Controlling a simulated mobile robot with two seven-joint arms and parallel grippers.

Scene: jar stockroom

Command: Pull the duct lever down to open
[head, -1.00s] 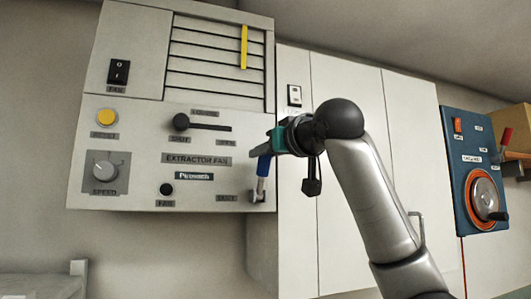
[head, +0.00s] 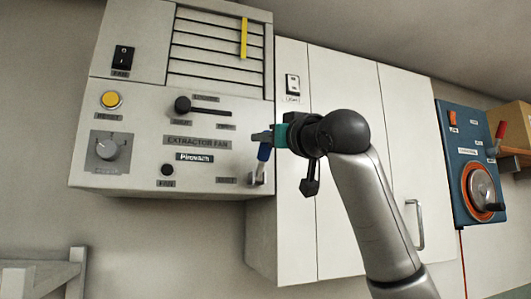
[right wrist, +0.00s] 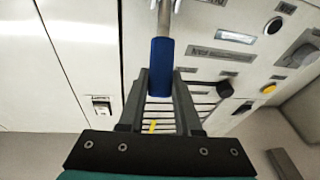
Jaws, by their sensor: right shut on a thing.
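The duct lever has a blue grip (head: 264,152) on a metal shaft, at the lower right corner of the extractor fan panel (head: 130,155). It points up from its base, with the grip above the shaft. My right gripper (head: 264,138) reaches it from the right and is shut on the blue grip. In the right wrist view the grip (right wrist: 161,66) sits between the two fingers. The fingers partly hide the top of the grip in the head view. My left gripper is out of view.
A black slider knob (head: 182,104), a yellow button (head: 110,100) and a grey speed dial (head: 106,148) are on the same panel. White cabinet doors (head: 345,95) stand to the right. A blue panel with a round wheel (head: 460,130) is farther right.

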